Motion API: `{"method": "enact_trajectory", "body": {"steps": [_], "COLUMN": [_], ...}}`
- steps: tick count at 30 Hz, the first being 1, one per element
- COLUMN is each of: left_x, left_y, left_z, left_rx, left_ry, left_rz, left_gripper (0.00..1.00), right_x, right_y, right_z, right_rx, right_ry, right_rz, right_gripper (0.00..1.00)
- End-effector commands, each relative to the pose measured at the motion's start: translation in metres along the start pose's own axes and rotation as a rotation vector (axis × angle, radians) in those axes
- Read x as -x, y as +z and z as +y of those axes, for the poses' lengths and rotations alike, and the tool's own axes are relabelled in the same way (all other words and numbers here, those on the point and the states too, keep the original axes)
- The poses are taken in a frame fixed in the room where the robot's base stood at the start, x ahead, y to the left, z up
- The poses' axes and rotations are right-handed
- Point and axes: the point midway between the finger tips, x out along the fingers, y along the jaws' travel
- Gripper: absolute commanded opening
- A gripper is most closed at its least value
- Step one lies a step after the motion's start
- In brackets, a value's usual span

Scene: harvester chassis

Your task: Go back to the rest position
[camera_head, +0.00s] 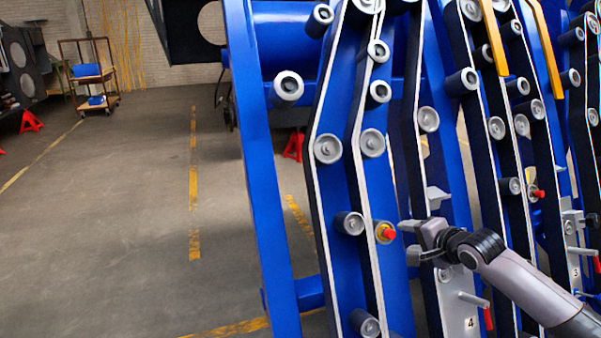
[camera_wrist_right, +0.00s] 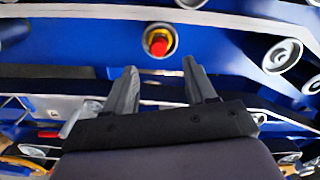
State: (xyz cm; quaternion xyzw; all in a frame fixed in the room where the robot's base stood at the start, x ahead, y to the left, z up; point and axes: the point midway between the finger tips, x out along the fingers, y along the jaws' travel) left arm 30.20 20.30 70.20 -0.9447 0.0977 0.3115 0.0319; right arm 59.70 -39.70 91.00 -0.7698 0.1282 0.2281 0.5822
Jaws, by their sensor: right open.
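My right gripper (camera_head: 408,240) reaches in from the lower right in the head view, close in front of the blue harvester chassis (camera_head: 262,190). Its two fingers stand apart and empty in the right wrist view (camera_wrist_right: 160,88). A red-tipped yellow fitting (camera_head: 385,232) is on the chassis just left of the fingers. It also shows in the right wrist view (camera_wrist_right: 159,41), beyond the gap between the fingertips. I cannot tell the exact distance between them. My left gripper is in neither view.
Belts with several grey rollers (camera_head: 328,149) cover the chassis on the right. A metal plate marked 4 (camera_head: 459,306) and a second red-tipped fitting (camera_head: 538,193) are near my right arm. Open floor (camera_head: 120,230) lies to the left. A wheeled cart (camera_head: 90,75) stands far back.

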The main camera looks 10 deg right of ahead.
Motion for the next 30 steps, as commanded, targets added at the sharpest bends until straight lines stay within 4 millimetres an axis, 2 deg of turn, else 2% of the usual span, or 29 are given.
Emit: {"method": "enact_trajectory", "body": {"steps": [2,5,10,14,18,21,27,30], "left_x": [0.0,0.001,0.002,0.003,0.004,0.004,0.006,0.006], "left_y": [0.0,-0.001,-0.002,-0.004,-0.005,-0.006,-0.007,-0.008], "left_z": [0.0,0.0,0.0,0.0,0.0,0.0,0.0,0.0], "left_rx": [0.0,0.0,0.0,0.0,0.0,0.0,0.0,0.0], "left_ry": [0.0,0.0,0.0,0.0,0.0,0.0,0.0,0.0], "left_rz": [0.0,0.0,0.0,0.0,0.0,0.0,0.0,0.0], "left_gripper": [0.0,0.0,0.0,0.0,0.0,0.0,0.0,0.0], "right_x": [-0.001,-0.004,-0.004,0.008,0.029,0.049,0.094,0.115], "right_y": [0.006,0.027,0.093,0.145,0.192,0.221,0.264,0.276], "right_z": [0.004,0.02,0.07,0.109,0.147,0.172,0.213,0.228], "right_rx": [0.014,0.08,0.308,0.502,0.698,0.834,1.099,1.214], "right_ry": [0.002,0.006,0.001,-0.018,-0.041,-0.052,-0.053,-0.041], "right_rz": [-0.007,-0.033,-0.104,-0.148,-0.176,-0.184,-0.181,-0.175], "right_gripper": [0.56,0.56,0.56,0.56,0.56,0.56,0.56,0.56]}}
